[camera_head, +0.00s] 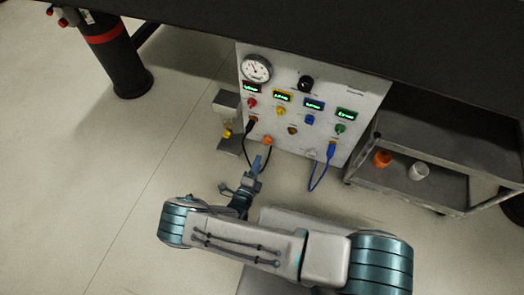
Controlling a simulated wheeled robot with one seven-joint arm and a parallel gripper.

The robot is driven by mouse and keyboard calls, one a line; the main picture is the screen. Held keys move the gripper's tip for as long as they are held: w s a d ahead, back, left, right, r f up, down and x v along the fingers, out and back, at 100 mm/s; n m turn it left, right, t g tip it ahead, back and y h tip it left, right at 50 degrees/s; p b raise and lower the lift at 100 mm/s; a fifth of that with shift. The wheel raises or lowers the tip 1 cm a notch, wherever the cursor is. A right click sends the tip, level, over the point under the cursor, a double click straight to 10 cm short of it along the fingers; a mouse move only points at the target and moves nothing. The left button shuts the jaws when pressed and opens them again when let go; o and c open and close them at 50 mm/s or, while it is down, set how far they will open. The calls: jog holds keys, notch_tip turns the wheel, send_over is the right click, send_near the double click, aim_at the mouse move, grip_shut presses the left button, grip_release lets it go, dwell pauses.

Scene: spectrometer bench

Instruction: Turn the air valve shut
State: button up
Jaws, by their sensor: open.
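A pale upright panel (300,140) carries a round dial gauge (256,68), a black knob (306,83) and a row of coloured knobs: red (252,103), yellow (280,111), blue (309,119) and green (340,128). Lit green displays sit above the coloured knobs. The labels are too small to read, so I cannot tell which control is the air valve. My gripper (241,174) is open and appears empty. In the picture it is below the panel's lower left corner, apart from the knobs.
A dark cable (247,150) and a blue cable (316,180) hang from the panel. A small grey unit with a yellow part (226,133) stands at its left. A cart (430,185) with orange (382,158) and white (418,172) cups is at right.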

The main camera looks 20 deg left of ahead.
jog(key=shift+s+a+p, duration=0.15)
jog(key=shift+s+p, duration=0.2)
jog(key=shift+s, duration=2)
